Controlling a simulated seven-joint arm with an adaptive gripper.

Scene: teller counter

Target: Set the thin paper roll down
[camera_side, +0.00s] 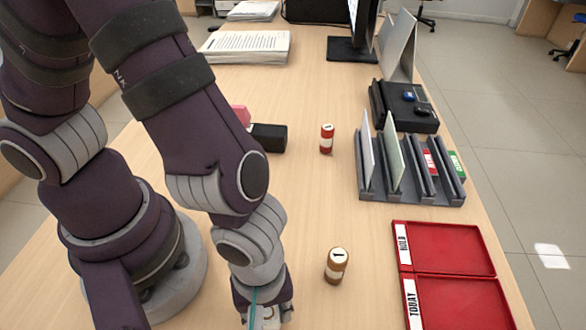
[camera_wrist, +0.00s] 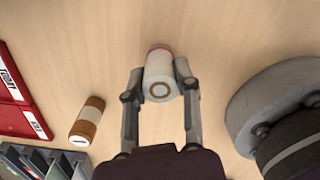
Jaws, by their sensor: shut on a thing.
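My gripper (camera_wrist: 160,80) is shut on a pale paper roll (camera_wrist: 158,88), one finger on each side. The roll's near end shows a small dark ring at its middle, and a reddish edge shows at its far end. I cannot tell whether the roll touches the counter. In the side view my gripper (camera_side: 265,316) is at the bottom edge, partly cut off, and the roll is mostly hidden there. It is to the left of a brown roll with a white band (camera_side: 336,265), which stands upright and also shows in the wrist view (camera_wrist: 88,120).
A red banded roll (camera_side: 326,139) stands farther back. Red trays marked HOLD (camera_side: 450,249) and TODAY (camera_side: 460,305) lie at the right. A grey slotted rack (camera_side: 412,190) holds cards behind them. A black box (camera_side: 268,138) sits left. The counter between brown and red rolls is clear.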

